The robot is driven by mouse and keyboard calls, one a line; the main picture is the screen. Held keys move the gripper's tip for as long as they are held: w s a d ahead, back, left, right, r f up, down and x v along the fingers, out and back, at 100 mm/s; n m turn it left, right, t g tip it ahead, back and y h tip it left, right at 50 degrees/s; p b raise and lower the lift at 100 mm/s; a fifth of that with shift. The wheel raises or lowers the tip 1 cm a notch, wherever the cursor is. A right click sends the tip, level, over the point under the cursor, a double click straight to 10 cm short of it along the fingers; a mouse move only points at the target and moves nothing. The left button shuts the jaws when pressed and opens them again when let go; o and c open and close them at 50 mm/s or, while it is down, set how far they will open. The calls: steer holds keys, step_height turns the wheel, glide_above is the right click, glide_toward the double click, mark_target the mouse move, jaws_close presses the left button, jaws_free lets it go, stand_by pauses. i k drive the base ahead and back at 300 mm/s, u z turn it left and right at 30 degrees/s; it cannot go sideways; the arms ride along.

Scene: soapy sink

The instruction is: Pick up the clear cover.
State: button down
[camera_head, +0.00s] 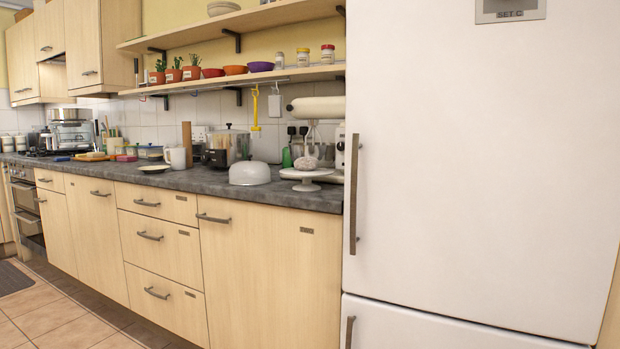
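A pale, dome-shaped cover (249,174) sits on the grey worktop near its front edge, left of the fridge. It looks whitish and cloudy at this distance, and I cannot tell how clear it is. Just right of it, a white footed stand (306,174) holds a round, pale, speckled item (306,163), uncovered. The cover and the stand are apart. My gripper is not in view.
The white fridge (480,170) fills the right side. Behind the cover are a clear container (240,147), a black box and a white mixer (318,106). A white mug (176,157) and plate (154,169) stand left. Shelves (290,75) hang above. Tiled floor lies open at lower left.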

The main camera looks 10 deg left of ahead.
mark_target(250, 172)
steer(key=z, duration=0.5)
steer(key=k, duration=1.2)
steer(key=u, duration=0.1)
steer(key=i, duration=0.35)
steer(key=u, duration=0.85)
steer(key=i, duration=1)
steer(key=z, duration=0.05)
